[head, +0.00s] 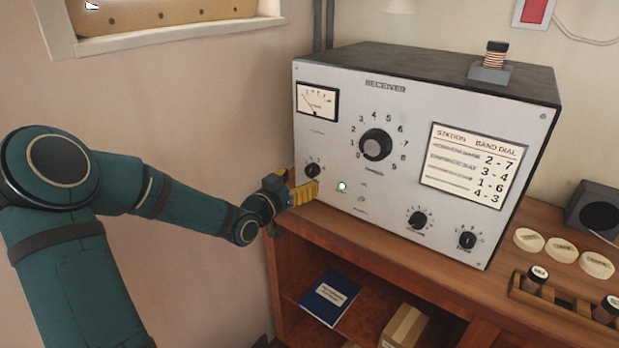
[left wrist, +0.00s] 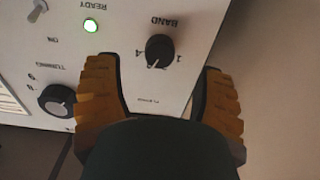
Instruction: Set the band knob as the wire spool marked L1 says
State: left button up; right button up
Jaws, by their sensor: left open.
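The band knob (head: 312,170) is a small black knob at the lower left of the grey receiver front (head: 340,135). In the left wrist view the band knob (left wrist: 159,50) appears upside down, with a 4 and a 1 legible beside it. My left gripper (head: 304,192), with yellow fingers, is just below and in front of the knob. In the wrist view it is open and empty, fingers apart from the knob. A copper-wound spool (head: 496,54) sits on the receiver. My right gripper is out of view.
A card (head: 473,165) on the receiver lists station and band-dial pairs: 2-7, 3-4, 1-6, 4-3. A large numbered dial (head: 375,145) and two small knobs (head: 417,219) (head: 467,240) are to the right. A green lamp (head: 342,186) is lit near my fingers. Pale discs (head: 562,250) lie on the desk.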

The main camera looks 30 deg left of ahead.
aim_at(310, 173)
pick_arm(q)
jog(key=w, duration=0.4)
jog(key=shift+w+d+b, duration=0.2)
jog(key=shift+w+b, duration=0.15)
jog(key=shift+w, duration=0.05)
grip_shut()
